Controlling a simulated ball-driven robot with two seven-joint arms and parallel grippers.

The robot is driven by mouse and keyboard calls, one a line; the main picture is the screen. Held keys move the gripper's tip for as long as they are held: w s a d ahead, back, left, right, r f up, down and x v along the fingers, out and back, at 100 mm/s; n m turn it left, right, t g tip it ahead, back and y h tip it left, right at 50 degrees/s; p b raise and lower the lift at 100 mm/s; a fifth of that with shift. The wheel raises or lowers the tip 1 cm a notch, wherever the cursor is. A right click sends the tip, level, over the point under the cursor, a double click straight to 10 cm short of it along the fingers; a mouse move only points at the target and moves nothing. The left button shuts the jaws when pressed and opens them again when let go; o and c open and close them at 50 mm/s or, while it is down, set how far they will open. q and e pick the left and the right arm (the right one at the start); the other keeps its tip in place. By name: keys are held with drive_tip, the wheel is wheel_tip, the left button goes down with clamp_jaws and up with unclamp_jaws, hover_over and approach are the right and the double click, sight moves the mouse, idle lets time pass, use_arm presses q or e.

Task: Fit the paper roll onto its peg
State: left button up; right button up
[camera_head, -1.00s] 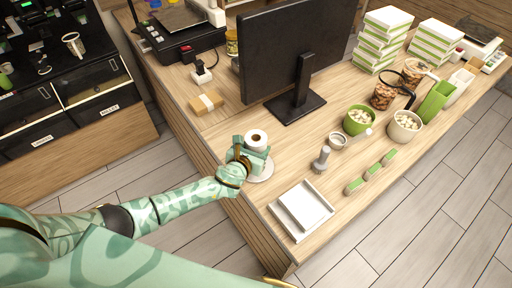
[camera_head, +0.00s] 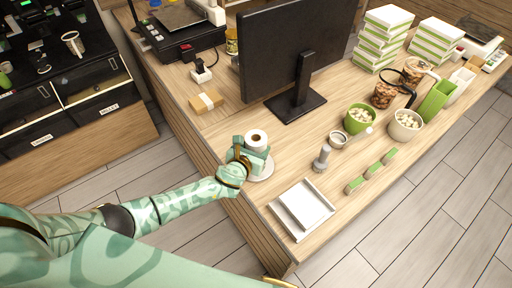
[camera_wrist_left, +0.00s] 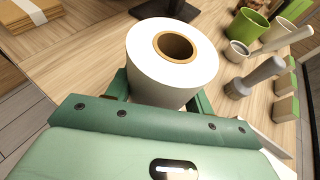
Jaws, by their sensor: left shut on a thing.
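The white paper roll (camera_head: 263,146) with a brown core is upright in my left gripper (camera_head: 247,158), at the near left edge of the counter. It also shows in the left wrist view (camera_wrist_left: 150,70), between the green fingers (camera_wrist_left: 160,98), which are shut on it. A round pale plate (camera_head: 266,173) lies on the counter below the gripper, partly covered by it. I cannot make out a peg; the roll's core looks brown and hollow, and whatever is under the roll is hidden.
A grey upright handled tool (camera_head: 322,158) and a small round cup (camera_head: 338,139) stand to the right. A white square tray (camera_head: 302,208) lies at the near edge. A black monitor (camera_head: 295,50) stands behind, and a brown packet (camera_head: 206,101) lies at left. Bare counter separates them.

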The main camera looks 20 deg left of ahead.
idle(0.3)
use_arm(q)
drive_tip(key=o, duration=1.2)
drive_tip(key=shift+f, duration=0.1)
drive_tip(key=p+v, duration=0.4)
drive_tip(key=v, duration=0.3)
